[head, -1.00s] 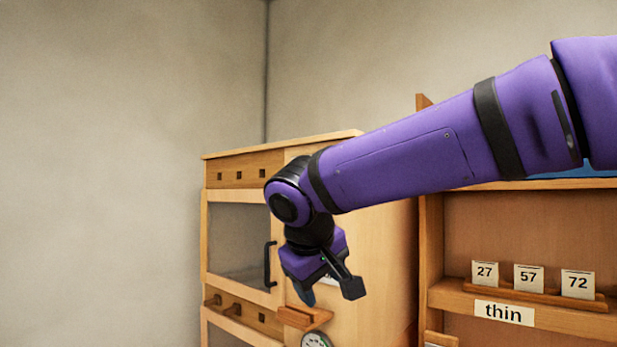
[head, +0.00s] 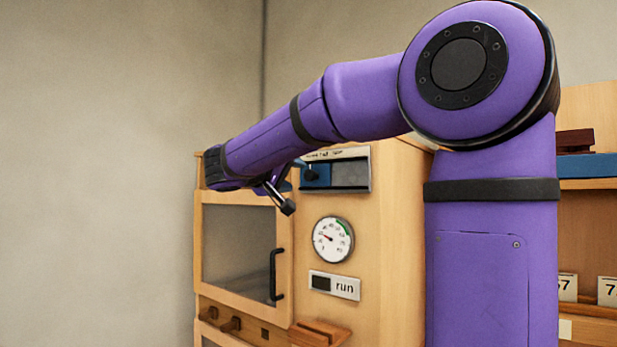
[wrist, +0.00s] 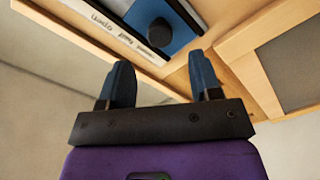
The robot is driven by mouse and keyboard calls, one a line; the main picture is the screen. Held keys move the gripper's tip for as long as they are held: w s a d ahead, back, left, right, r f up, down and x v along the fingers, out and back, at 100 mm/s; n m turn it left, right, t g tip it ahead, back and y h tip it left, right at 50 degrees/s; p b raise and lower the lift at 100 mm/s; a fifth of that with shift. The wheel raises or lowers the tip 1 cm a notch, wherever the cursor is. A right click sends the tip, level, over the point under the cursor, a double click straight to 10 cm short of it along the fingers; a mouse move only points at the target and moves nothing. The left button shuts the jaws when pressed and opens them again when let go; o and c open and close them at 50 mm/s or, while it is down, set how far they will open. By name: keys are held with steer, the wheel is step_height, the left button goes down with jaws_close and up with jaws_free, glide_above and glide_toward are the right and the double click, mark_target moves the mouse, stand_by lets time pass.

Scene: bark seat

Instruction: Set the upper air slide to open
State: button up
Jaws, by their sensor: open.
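The upper air slide is a blue plate (head: 318,182) with a dark round knob (head: 311,173), in a slot high on the cabinet's right front. The blue plate fills the slot's left part; the right part is grey. In the wrist view the blue plate (wrist: 190,36) and knob (wrist: 157,33) lie just beyond the fingertips, beside a white label strip (wrist: 105,22) with small upside-down words. My gripper (head: 286,190) is open and empty, left of the knob in the head view; the arm partly hides it. In the wrist view my gripper's fingers (wrist: 162,76) are apart, not around the knob.
Below the slide are a round dial (head: 332,239), a "run" sign (head: 334,286) and a wooden ledge (head: 318,332). A glazed door (head: 235,245) with a black handle (head: 276,274) is at left. Shelves with number cards (head: 567,287) stand at right.

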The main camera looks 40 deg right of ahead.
mark_target(308, 176)
steer(key=d, duration=0.4)
steer(key=w+d, duration=0.1)
steer(key=d, duration=0.2)
steer(key=shift+s, duration=0.1)
